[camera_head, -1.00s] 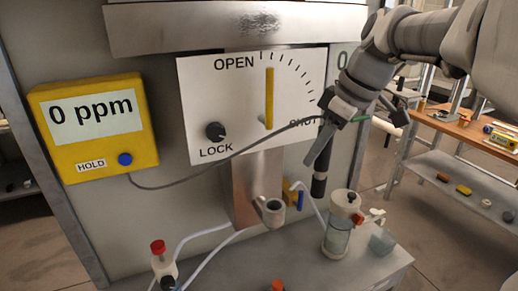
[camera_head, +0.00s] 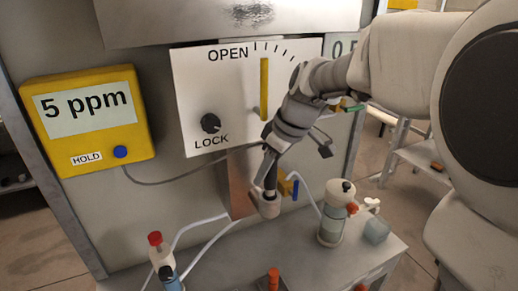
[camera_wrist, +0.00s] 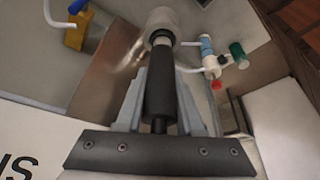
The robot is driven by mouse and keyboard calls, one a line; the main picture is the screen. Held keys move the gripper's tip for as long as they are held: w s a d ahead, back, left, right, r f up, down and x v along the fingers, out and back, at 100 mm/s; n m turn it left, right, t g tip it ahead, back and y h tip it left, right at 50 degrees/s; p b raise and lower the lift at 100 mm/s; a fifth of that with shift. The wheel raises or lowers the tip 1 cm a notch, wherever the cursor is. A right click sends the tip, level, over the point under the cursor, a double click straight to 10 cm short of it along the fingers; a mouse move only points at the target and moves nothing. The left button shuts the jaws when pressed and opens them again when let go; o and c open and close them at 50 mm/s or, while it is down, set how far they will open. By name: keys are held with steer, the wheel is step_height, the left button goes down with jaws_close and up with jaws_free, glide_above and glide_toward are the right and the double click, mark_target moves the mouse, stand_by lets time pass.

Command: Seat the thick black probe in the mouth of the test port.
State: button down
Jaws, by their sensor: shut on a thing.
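The thick black probe (camera_wrist: 160,85) is held between the two grey fingers of my gripper (camera_wrist: 161,92) in the wrist view. Its far, narrower end meets the mouth of the pale metal test port (camera_wrist: 161,27); I cannot tell how deep it sits. In the head view my gripper (camera_head: 268,180) is directly above the test port (camera_head: 268,206) and hides most of the probe. The yellow meter (camera_head: 88,120) at left reads 5 ppm, and a grey cable runs from it toward my gripper.
The dial panel (camera_head: 215,100) with its yellow lever (camera_head: 264,88) stands behind my arm. A blue-handled valve (camera_head: 290,187) is close beside the port. White tubes cross the bench.

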steer(key=shift+f, duration=0.1)
steer(key=c, duration=1)
jaws_free()
steer(key=shift+f, duration=0.1)
steer(key=o, duration=0.5)
steer(key=shift+c, duration=0.2)
steer(key=shift+r, duration=0.2)
steer(key=v, duration=1.2)
steer(key=s+d+f+m+t+h, duration=0.1)
steer(key=s+d+f+m, duration=0.2)
steer(key=s, duration=0.6)
steer(key=s+d+f+m+t+h, duration=0.2)
steer(key=s+d+f+m, duration=0.1)
steer(key=s+f+m, duration=0.3)
steer(key=s+m, duration=0.2)
steer(key=s, duration=0.1)
steer(key=shift+s+d+f+h, duration=0.15)
steer(key=shift+s+f+h, duration=0.1)
steer(key=shift+s+h, duration=0.05)
